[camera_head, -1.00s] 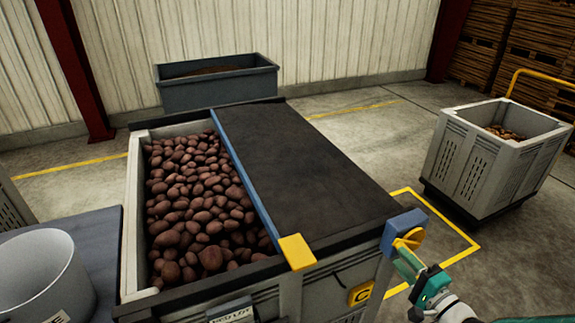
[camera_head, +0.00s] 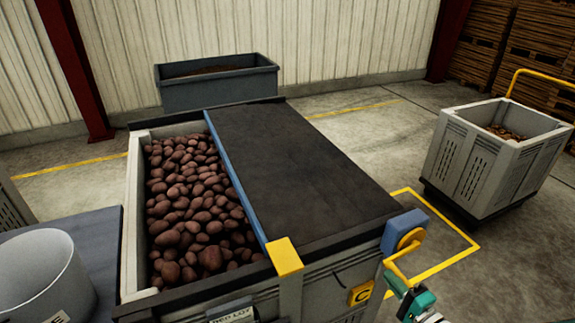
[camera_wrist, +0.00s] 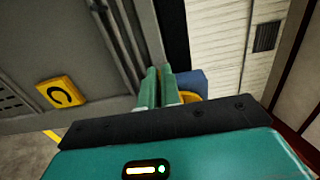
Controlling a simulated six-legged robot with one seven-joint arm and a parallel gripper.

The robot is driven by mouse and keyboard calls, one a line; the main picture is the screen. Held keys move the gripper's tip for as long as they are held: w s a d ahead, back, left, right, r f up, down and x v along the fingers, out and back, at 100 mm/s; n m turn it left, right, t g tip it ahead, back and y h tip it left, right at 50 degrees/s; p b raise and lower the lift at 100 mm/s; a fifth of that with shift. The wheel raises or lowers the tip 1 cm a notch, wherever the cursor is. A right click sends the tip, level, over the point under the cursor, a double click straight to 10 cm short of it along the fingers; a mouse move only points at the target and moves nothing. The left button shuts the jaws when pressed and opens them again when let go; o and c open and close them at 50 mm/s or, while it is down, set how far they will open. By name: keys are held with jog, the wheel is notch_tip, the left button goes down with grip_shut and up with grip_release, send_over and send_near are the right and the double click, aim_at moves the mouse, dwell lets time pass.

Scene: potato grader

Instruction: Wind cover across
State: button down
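The cover (camera_head: 295,175) is a dark sheet over the right part of the box. Its blue leading bar (camera_head: 235,185) runs front to back, with a yellow block (camera_head: 285,257) at the front end. Potatoes (camera_head: 185,215) lie uncovered to the left of the bar. A yellow crank (camera_head: 410,239) sits on a blue housing (camera_head: 398,228) at the box's front right corner. My gripper (camera_head: 402,287) is closed at the crank's handle end, low beside the corner. In the wrist view its green fingers (camera_wrist: 158,88) are close together, and the grip itself is mostly hidden.
A yellow C plate (camera_head: 361,293) is on the box front. A white bucket (camera_head: 40,275) stands at left. A grey bin (camera_head: 218,90) is behind, and a grey crate (camera_head: 490,160) stands at right. Floor between box and crate is clear.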

jog(key=d, duration=0.1)
jog(key=d+f, duration=0.2)
jog(key=shift+w+h, duration=0.3)
jog(key=shift+w, duration=0.05)
jog(key=w+d+f, duration=0.3)
jog(key=d+f, duration=0.3)
jog(key=d, duration=0.1)
jog(key=shift+d+f, duration=0.15)
jog(key=shift+d, duration=0.25)
jog(key=w+d+r, duration=0.2)
jog(key=d+r, duration=0.5)
jog(key=r, duration=0.4)
jog(key=shift+w+d+r, duration=0.2)
jog(key=shift+w+d, duration=0.2)
dwell(0.7)
